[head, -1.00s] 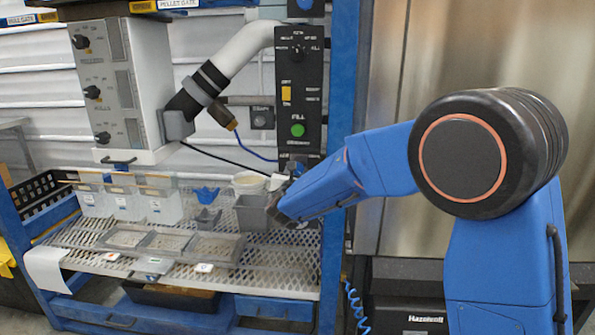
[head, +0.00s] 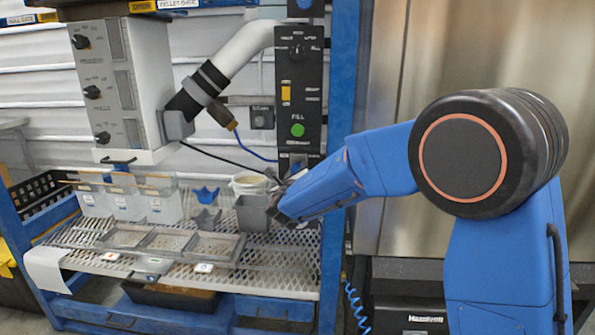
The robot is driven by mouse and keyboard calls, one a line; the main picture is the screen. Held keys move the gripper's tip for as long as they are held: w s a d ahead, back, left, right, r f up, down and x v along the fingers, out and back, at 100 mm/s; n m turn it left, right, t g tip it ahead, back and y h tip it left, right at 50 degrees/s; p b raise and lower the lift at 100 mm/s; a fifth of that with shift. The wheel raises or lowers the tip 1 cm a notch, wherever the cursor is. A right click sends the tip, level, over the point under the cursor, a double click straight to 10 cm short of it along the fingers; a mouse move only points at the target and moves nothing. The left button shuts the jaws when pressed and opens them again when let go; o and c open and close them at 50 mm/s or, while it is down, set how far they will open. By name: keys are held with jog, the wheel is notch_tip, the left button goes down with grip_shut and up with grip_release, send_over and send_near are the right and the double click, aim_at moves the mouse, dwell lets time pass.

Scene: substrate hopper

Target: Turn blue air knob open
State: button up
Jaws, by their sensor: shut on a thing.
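The black control panel (head: 312,110) hangs on the blue post and carries a rotary switch, a yellow switch and a green button. The knob's exact angle cannot be read.
A grey cup (head: 252,214) stands close left of my gripper, with a white tub (head: 249,184) behind it. A grey divided tray (head: 170,246) and clear bins (head: 128,203) are on the perforated shelf (head: 270,272). The blue post (head: 344,90) rises beside my arm.

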jog(key=n, duration=0.4)
jog(key=shift+n, duration=2.3)
jog(key=o, duration=1)
jog(key=shift+o, duration=0.2)
jog(key=s, duration=1.7)
jog(key=shift+s+a, duration=0.25)
jog(key=shift+a, duration=0.05)
